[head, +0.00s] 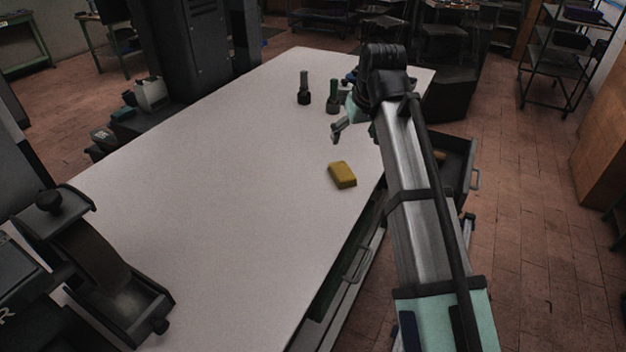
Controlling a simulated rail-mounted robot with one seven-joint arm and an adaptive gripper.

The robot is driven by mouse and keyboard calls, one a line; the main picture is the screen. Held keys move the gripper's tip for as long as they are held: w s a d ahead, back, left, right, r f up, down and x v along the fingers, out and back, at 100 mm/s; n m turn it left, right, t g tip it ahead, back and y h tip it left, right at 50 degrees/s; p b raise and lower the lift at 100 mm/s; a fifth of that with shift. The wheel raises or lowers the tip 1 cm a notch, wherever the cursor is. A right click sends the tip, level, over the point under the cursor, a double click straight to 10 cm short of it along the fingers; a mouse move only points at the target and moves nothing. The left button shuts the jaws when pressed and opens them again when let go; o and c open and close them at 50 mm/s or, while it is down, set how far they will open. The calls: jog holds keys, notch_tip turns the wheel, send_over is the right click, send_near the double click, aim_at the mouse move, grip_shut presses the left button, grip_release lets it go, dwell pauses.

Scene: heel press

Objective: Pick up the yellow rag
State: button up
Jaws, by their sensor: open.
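The yellow rag (342,174) lies on the white table top (230,180), near its right edge, as a small folded block. My gripper (339,131) is above the table, further back than the rag and apart from it. Its jaws are open, and I see nothing between them. My arm hides part of the table's right edge and part of the gripper's wrist.
Two dark upright tools with green parts, one on the left (304,88) and one on the right (333,97), stand near the gripper. A dark machine (110,265) is at the front left. An open drawer (457,165) sticks out at the right. The table's middle is clear.

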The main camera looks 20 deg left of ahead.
jog(key=p, duration=0.2)
send_over(343, 171)
jog(key=s+d, duration=0.1)
notch_tip(343, 171, down, 11)
jog(key=shift+s+d+r, duration=0.15)
jog(key=shift+s+p+x, duration=0.2)
jog(key=shift+p+x, duration=0.7)
jog(key=shift+x, duration=1.9)
jog(key=shift+d+f, duration=0.1)
jog(key=shift+f, duration=0.25)
jog(key=c, duration=1.2)
jog(key=shift+c, duration=0.2)
jog(key=shift+r, duration=0.1)
